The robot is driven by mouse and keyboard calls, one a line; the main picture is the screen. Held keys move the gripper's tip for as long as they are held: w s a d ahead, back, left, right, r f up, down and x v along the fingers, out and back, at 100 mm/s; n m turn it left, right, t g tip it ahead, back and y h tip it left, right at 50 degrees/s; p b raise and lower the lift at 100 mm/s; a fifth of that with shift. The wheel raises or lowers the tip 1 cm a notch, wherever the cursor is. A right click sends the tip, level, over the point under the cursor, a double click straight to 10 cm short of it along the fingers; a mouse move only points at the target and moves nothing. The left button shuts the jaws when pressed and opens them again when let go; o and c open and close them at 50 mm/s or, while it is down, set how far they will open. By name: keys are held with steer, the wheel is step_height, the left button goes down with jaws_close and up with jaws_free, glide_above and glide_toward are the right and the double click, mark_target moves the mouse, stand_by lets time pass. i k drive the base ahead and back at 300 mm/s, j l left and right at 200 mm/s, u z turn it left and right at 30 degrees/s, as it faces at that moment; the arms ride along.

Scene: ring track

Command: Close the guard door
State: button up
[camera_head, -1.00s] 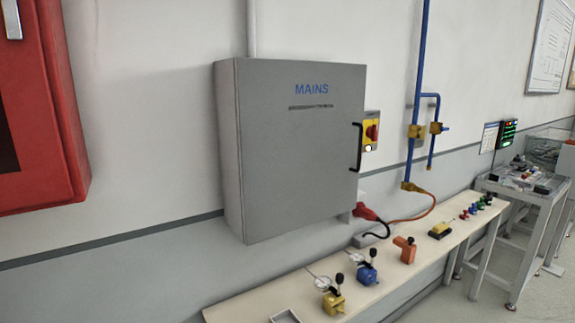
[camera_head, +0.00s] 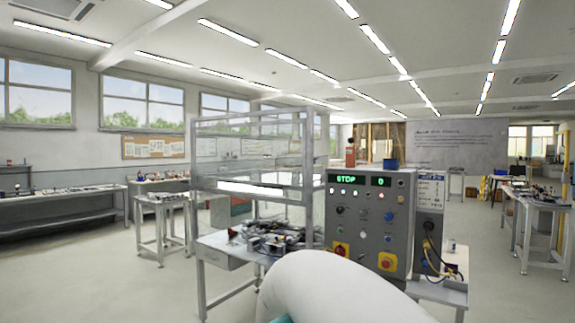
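A clear-panelled guard frame (camera_head: 196,160) with grey posts stands around and above a metal bench in the middle of the view. Its upper clear panels sit high, and the space below them looks open towards the dark machine parts (camera_head: 272,236) on the bench. I cannot tell for sure which panel is the guard door. A grey control box (camera_head: 357,215) beside it shows green "STOP" and "0" on its display. My gripper is out of view; only a white rounded link of my arm shows at the bottom centre, covering part of the bench front.
The control box carries red knobs on yellow plates. A small steel table (camera_head: 164,203) stands to the left, with a long bench (camera_head: 60,200) along the window wall. Another bench (camera_head: 538,203) stands at the far right. Open floor (camera_head: 95,280) lies at the front left.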

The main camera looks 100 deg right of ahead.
mark_target(302, 202)
steer(key=z, duration=2.75)
